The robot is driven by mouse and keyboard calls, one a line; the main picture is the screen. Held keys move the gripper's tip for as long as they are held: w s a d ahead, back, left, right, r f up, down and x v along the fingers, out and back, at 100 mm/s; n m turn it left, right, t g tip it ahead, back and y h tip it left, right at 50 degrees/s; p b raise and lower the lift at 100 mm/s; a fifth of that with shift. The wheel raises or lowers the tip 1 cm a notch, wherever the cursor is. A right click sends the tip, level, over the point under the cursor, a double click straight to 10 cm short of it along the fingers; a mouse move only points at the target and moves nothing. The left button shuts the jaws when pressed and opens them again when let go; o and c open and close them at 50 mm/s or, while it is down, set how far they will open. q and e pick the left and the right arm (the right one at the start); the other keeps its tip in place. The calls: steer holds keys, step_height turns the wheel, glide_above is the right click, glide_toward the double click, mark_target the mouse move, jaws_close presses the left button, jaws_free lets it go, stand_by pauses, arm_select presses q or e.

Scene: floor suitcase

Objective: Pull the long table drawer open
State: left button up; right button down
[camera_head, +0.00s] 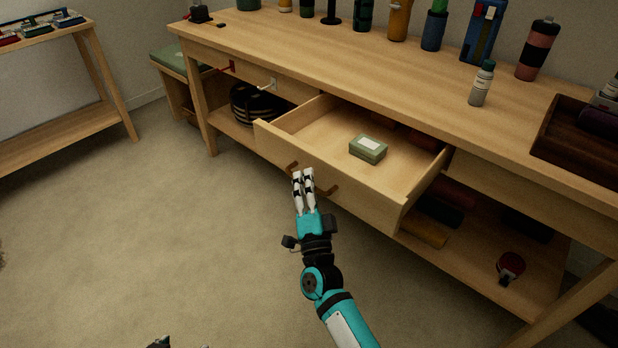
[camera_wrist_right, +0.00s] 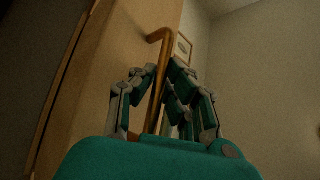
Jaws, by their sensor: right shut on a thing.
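The long table drawer (camera_head: 338,187) is pulled well out from the wooden table, and its inside shows in the head view. Its front carries a brown bar handle (camera_head: 330,190). My right gripper (camera_head: 303,174) is at the handle and shut on it. In the right wrist view the handle (camera_wrist_right: 160,40) passes between the fingers of my right gripper (camera_wrist_right: 160,85), beside the drawer front (camera_wrist_right: 105,75). Part of the handle is hidden by the fingers. My left gripper cannot be made out; only a dark bit shows at the bottom edge of the head view.
A green box (camera_head: 368,149) lies inside the drawer with darker items behind it. Bottles, including a grey one (camera_head: 482,83), stand on the tabletop (camera_head: 330,62). The floor (camera_head: 150,240) in front is clear.

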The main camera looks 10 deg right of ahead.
steer(key=shift+d+f, duration=0.1)
steer(key=shift+f, duration=0.3)
steer(key=c, duration=1.6)
jaws_free()
steer(key=shift+c, duration=0.2)
steer(key=shift+r, duration=0.15)
steer(key=shift+s, duration=0.1)
steer(key=v, duration=1.1)
steer(key=shift+s, duration=0.4)
